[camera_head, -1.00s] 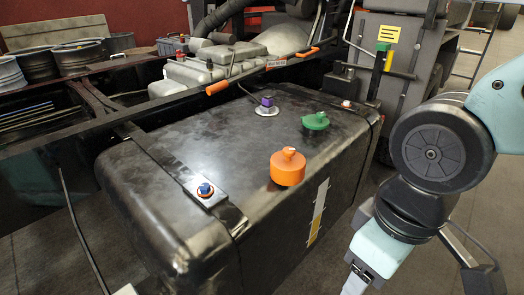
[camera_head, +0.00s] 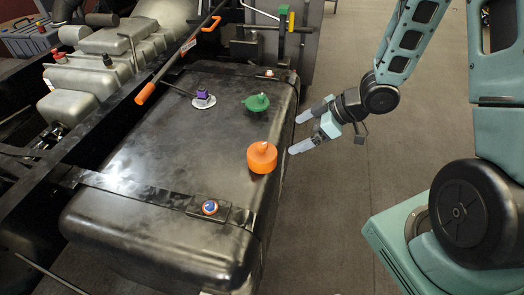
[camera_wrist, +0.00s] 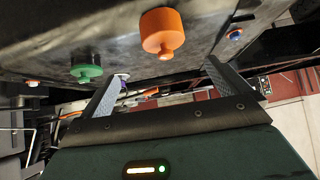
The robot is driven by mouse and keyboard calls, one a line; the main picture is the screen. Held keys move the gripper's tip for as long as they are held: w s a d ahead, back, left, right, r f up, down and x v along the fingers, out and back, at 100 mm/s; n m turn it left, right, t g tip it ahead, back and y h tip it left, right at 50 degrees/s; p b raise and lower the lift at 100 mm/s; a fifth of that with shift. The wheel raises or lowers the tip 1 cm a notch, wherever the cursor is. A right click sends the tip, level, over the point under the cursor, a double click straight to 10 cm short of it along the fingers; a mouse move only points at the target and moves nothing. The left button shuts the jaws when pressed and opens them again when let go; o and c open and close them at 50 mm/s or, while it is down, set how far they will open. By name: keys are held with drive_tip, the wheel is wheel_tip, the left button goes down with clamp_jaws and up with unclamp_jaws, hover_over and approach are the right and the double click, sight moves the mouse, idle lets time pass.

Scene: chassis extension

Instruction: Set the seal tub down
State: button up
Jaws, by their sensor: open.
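No thing in view is clearly marked as the seal tub. The closest match is an orange round piece with a small knob on top (camera_head: 262,158), standing upright on the black tank (camera_head: 150,140) near its right edge; it also shows in the wrist view (camera_wrist: 162,32). My gripper (camera_head: 294,135) is just right of the tank's edge, its two fingers apart and pointing left. In the wrist view the open fingers (camera_wrist: 160,90) have nothing between them. The orange piece is apart from both fingers.
A green cap (camera_head: 256,103) and a purple-topped fitting (camera_head: 203,98) stand on the tank. A blue-topped bolt (camera_head: 210,208) sits on the near strap. A bar with an orange end (camera_head: 146,93) runs behind the tank.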

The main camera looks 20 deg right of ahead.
sight(267, 149)
drive_tip(key=p+x, duration=0.1)
drive_tip(key=x, duration=0.9)
drive_tip(key=shift+w+a+f, duration=0.2)
drive_tip(key=shift+a+f, duration=0.05)
drive_tip(key=shift+w+a+f+p, duration=0.1)
drive_tip(key=shift+a+f+p, duration=0.3)
drive_tip(key=shift+p, duration=0.3)
drive_tip(key=shift+p+x, duration=0.9)
drive_tip(key=shift+x, duration=1.15)
drive_tip(key=shift+a, duration=0.2)
drive_tip(key=c, duration=1.1)
drive_tip(key=shift+r, duration=0.15)
